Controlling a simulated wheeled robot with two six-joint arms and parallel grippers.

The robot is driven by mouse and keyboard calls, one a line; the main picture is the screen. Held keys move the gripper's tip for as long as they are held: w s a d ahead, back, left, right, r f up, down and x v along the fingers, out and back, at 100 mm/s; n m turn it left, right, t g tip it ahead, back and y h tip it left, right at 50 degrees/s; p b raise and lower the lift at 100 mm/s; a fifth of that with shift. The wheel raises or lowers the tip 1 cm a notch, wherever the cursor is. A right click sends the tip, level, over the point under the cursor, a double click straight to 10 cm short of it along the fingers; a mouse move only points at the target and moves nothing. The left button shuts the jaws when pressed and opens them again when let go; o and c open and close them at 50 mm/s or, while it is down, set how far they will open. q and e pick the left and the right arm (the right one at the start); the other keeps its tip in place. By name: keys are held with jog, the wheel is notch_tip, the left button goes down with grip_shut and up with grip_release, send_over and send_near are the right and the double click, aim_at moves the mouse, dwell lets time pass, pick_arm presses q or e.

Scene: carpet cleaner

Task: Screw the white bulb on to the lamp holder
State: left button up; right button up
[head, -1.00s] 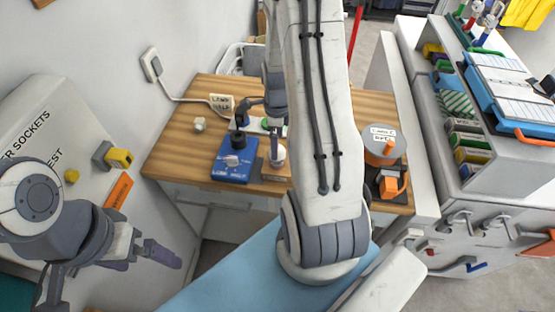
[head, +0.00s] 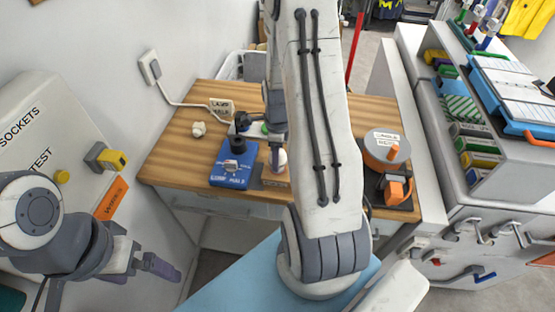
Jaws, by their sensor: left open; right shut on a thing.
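The white bulb (head: 280,158) hangs under my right gripper (head: 279,147), which points down and is shut on it. Its fingertips are small and partly hidden. The bulb is over the dark grey pad (head: 272,183) on the wooden bench; whether it touches the pad I cannot tell. The black lamp holder (head: 238,146) stands upright on a blue box (head: 231,176), just left of the bulb and apart from it. My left gripper (head: 168,270) is open and empty at the lower left, well away from the bench.
A small whitish piece (head: 198,129) and a label card (head: 221,105) are on the wooden bench (head: 178,150). An orange round device (head: 386,148) stands at the bench's right. My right arm hides the bench's middle. A yellow-plugged socket panel (head: 50,130) is at left.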

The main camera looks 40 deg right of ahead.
jog(key=shift+r+p, duration=0.65)
dwell(0.3)
jog(key=shift+r+p, duration=2.2)
jog(key=shift+r, duration=0.4)
